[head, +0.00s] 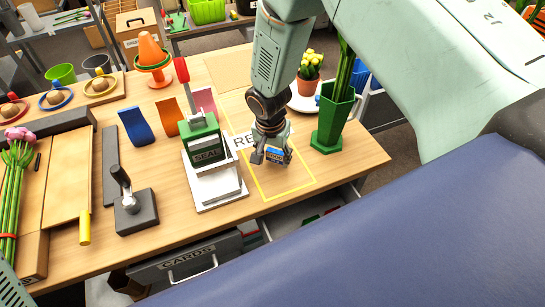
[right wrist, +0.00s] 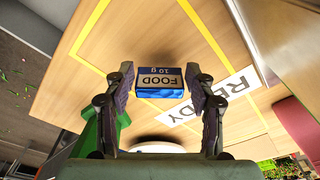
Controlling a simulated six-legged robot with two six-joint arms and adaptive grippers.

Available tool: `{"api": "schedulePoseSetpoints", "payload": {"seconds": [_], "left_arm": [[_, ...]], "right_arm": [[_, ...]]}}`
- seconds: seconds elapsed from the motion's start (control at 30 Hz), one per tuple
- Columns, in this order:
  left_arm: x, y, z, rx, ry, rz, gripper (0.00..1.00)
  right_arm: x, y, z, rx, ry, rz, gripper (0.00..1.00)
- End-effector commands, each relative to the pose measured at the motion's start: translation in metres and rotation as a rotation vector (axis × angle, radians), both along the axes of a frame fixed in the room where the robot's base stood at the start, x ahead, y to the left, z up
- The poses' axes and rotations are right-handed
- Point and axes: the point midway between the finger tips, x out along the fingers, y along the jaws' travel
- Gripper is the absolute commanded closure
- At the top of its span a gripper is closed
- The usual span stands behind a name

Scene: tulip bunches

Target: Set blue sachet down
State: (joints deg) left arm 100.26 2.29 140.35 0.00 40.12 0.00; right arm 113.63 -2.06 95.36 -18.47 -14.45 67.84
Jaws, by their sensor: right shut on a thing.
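The blue sachet (right wrist: 160,83), a small block-like packet with a white label reading FOOD 10 g, is between the fingertips of my right gripper (right wrist: 160,75). In the head view the sachet (head: 275,155) shows at the tips of my right gripper (head: 272,157), which points down. The gripper is shut on it, over the yellow-outlined area (head: 291,190) beside the READY label (head: 241,141). I cannot tell whether the sachet touches the table. My left gripper is not in view.
A green and white SEAL press (head: 207,155) stands just left of my right gripper. A green vase (head: 329,125) with stems stands to the right. Blue, orange and pink slanted pieces (head: 136,127) stand behind the press. The front part of the yellow outline is clear. An open drawer (head: 300,213) lies below the front edge.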

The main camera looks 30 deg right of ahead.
Motion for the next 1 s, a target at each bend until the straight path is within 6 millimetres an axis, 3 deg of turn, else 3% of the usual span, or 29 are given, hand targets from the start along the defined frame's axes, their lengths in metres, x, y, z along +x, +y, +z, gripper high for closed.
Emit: {"api": "schedulePoseSetpoints", "payload": {"seconds": [0.1,0.5,0.53,0.77,1.0], "left_arm": [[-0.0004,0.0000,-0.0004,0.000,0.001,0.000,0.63],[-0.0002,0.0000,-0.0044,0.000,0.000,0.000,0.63],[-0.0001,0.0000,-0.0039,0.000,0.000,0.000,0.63],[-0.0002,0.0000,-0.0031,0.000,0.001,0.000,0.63],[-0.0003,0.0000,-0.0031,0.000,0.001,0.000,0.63]], "right_arm": [[0.0012,0.0004,-0.0111,0.001,-0.002,-0.001,0.57],[0.0011,0.0002,-0.0157,0.001,-0.002,-0.001,0.57],[0.0011,0.0002,-0.0153,0.001,-0.002,-0.001,0.43],[0.0009,0.0002,-0.0145,0.000,-0.001,-0.001,0.23],[0.0010,0.0002,-0.0144,0.000,-0.001,-0.001,0.22]]}}
